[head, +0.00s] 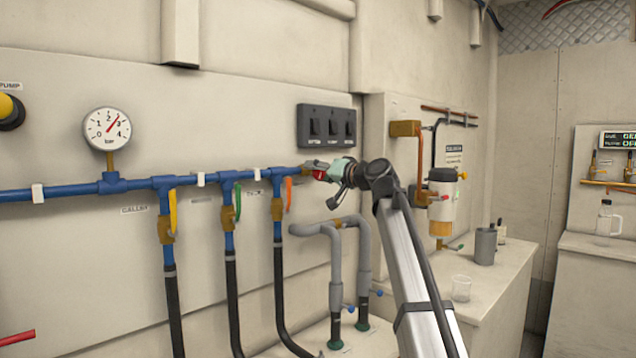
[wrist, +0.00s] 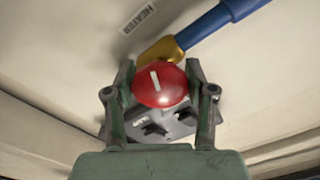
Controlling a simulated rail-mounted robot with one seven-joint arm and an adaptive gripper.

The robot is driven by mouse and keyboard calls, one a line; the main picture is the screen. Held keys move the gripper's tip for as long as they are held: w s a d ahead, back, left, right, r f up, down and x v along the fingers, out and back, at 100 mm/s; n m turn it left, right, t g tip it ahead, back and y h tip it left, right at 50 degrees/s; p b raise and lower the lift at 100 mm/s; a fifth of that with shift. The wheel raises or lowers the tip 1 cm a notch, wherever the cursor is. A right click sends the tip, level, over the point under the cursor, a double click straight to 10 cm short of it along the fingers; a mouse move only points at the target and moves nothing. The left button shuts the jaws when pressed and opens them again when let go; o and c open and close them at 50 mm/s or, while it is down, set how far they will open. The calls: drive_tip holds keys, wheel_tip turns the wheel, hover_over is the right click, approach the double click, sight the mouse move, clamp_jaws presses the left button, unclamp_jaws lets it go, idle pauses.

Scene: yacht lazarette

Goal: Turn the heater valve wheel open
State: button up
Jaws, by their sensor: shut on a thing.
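The heater valve wheel is a red round knob with a white mark, seen in the wrist view (wrist: 160,85) between my fingers. It sits at the end of the blue pipe on a brass fitting (wrist: 163,49), below a label reading HEATER (wrist: 138,17). In the head view a little of the red wheel (head: 319,170) shows at the right end of the pipe. My gripper (wrist: 161,98) is shut on the wheel, one finger on each side. It also shows in the head view (head: 326,170), partly hiding the wheel. The white mark is nearly upright in the wrist view, leaning slightly left.
A black switch panel (head: 326,126) is on the wall just above my gripper. Several colored lever valves, including a green one (head: 238,202), hang from the blue pipe (head: 70,191) to the left. Grey bent pipes (head: 362,255) stand below. A pressure gauge (head: 107,129) is further left.

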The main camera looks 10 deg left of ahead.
drive_tip(key=n+b, duration=0.4)
drive_tip(key=n, duration=0.1)
drive_tip(key=shift+w+f+n, duration=0.1)
drive_tip(key=shift+w+n, duration=0.05)
drive_tip(key=shift+n, duration=0.15)
drive_tip(key=shift+n+b, duration=1.65)
drive_tip(key=shift+n, duration=0.45)
drive_tip(key=shift+r, duration=0.2)
drive_tip(key=o, duration=1.2)
drive_tip(key=shift+c, duration=0.2)
drive_tip(key=shift+f, duration=0.1)
drive_tip(key=v, duration=1.2)
